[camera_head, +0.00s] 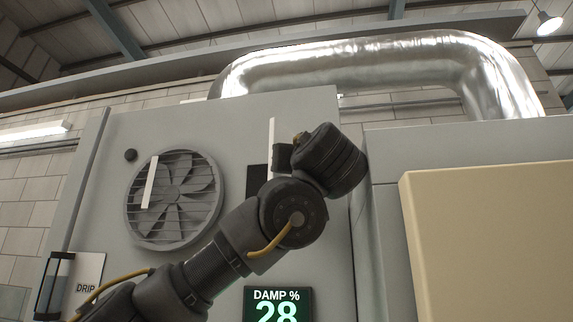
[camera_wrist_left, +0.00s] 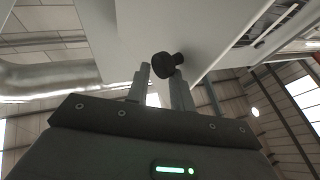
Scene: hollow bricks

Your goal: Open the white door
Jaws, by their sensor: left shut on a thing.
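A pale panel (camera_wrist_left: 205,25), seen from close below, fills the upper middle of the left wrist view; I take it to be the white door. A round black knob (camera_wrist_left: 161,65) sticks out from it. My left gripper (camera_wrist_left: 164,76) is shut on this knob, with one finger on each side. In the head view my left arm rises from the lower left, and its dark wrist end hides the fingers and the knob. A tall pale grey cabinet front (camera_head: 120,215) stands behind the arm. My right gripper is not in view.
The cabinet carries a round fan (camera_head: 175,199), a small black knob (camera_head: 130,155) and a green-lit display (camera_head: 278,306) reading DAMP % 28. A cream box (camera_head: 490,245) stands close at right. A silver duct (camera_head: 350,65) runs above.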

